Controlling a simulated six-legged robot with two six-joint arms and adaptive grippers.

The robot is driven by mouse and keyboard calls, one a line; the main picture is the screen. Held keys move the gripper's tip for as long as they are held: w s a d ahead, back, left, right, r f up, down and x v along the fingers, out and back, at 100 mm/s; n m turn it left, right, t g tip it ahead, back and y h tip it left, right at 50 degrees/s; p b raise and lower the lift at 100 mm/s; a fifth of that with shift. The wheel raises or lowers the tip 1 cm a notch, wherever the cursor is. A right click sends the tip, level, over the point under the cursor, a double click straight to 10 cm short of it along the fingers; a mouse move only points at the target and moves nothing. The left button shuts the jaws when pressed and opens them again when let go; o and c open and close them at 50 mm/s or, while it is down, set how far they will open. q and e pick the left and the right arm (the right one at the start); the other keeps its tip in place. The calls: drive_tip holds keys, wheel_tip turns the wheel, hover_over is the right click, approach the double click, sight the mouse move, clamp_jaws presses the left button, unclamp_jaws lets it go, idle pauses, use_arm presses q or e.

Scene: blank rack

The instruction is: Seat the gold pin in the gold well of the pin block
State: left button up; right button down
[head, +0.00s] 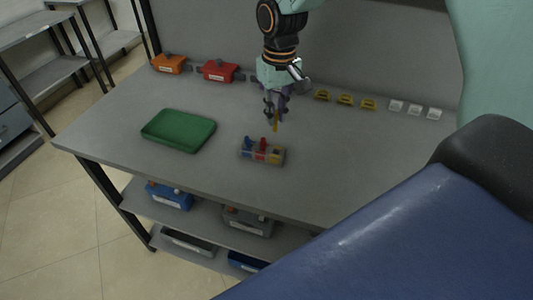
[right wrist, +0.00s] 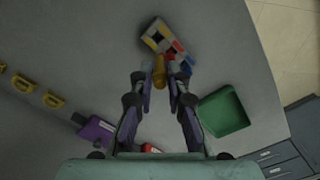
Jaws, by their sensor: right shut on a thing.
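The gold pin (head: 275,125) is held upright in my right gripper (head: 271,112), which is shut on it. The pin block (head: 263,158) sits on the bench just below, and the pin's lower end appears above it, towards its right part. A blue pin (head: 248,142) and a red pin (head: 263,144) stand up from the block's left and middle. In the right wrist view the gold pin (right wrist: 159,70) lies between the fingertips (right wrist: 160,80), with the block (right wrist: 154,34) beyond. The inside of the gold well cannot be made out. My left gripper is not in view.
A green tray (head: 179,130) lies left of the block. Orange (head: 168,63) and red (head: 220,71) boxes, yellow brackets (head: 345,100) and white pieces (head: 414,109) line the back. A purple piece (right wrist: 97,131) is there too. The bench right of the block is clear.

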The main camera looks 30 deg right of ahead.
drive_tip(key=f, duration=0.4)
drive_tip(key=s+f, duration=0.1)
drive_tip(key=f, duration=0.1)
drive_tip(key=shift+f, duration=0.2)
drive_tip(key=f, duration=0.3)
drive_tip(key=shift+w+d+f, duration=0.15)
drive_tip(key=shift+d, duration=0.05)
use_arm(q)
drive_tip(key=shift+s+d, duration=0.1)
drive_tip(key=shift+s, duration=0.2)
use_arm(e)
drive_tip(key=shift+a, duration=0.1)
drive_tip(key=c, duration=1.7)
unclamp_jaws()
drive_tip(key=shift+a, duration=0.1)
drive_tip(key=o, duration=0.4)
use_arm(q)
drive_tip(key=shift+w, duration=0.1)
